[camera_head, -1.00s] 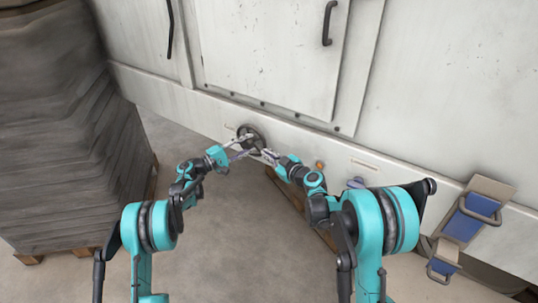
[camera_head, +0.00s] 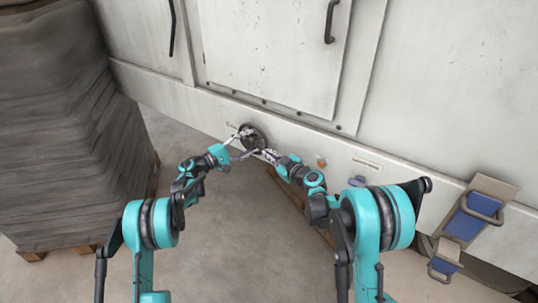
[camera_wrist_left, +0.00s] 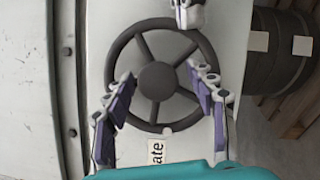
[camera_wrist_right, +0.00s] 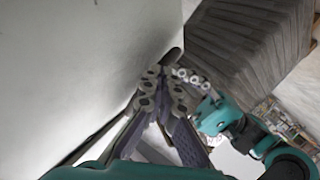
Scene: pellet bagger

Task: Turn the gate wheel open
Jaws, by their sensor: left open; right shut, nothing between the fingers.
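The gate wheel (camera_head: 258,131) is a dark spoked handwheel on the lower part of the pale machine wall. In the left wrist view the wheel (camera_wrist_left: 156,80) faces me, with its hub between the fingers of my open left gripper (camera_wrist_left: 165,80). One finger lies over each side of the rim; contact is unclear. In the head view my left gripper (camera_head: 238,145) is at the wheel's left. My right gripper (camera_head: 268,154) is shut and empty at its lower right. Its tips (camera_wrist_left: 188,10) overlap the rim's top edge in the left wrist view; the right wrist view shows the tips (camera_wrist_right: 160,78) together.
A tall grey stack (camera_head: 70,150) on a pallet stands at the left. A blue-padded bracket (camera_head: 470,215) sticks out at the lower right. A label reading "ate" (camera_wrist_left: 156,153) is beside the wheel. A dark drum (camera_wrist_left: 278,50) stands close by. Floor between the stack and wall is clear.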

